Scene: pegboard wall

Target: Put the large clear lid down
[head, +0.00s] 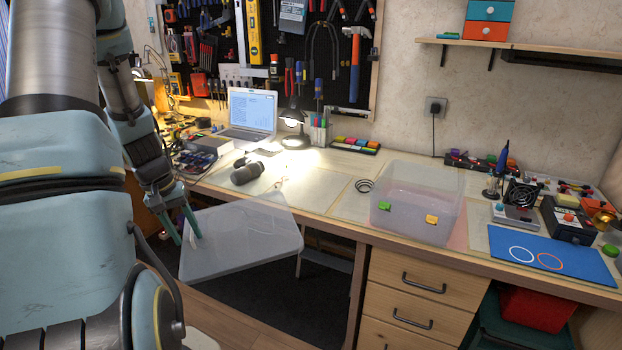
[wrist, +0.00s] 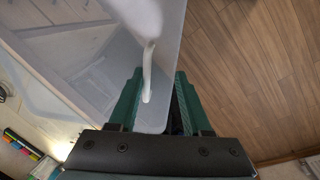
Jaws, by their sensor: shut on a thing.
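The large clear lid (head: 245,248) is a wide translucent sheet in the head view. It hangs in the air in front of the desk, and its far side overlaps the desk's front edge in the picture. My gripper (head: 188,226) is at its left side, shut on it. In the wrist view the lid (wrist: 95,55) fills the upper left, with a pale raised strip between the green fingers of my gripper (wrist: 160,75). The exact grip is partly hidden.
A clear open bin (head: 415,205) with green and orange clips stands on the desk (head: 340,190). A dark cylindrical object (head: 247,173), a lamp (head: 293,125) and a laptop (head: 250,112) stand further left. A blue mat (head: 550,257) lies at right. Bare wooden floor (wrist: 265,70) shows beside the lid.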

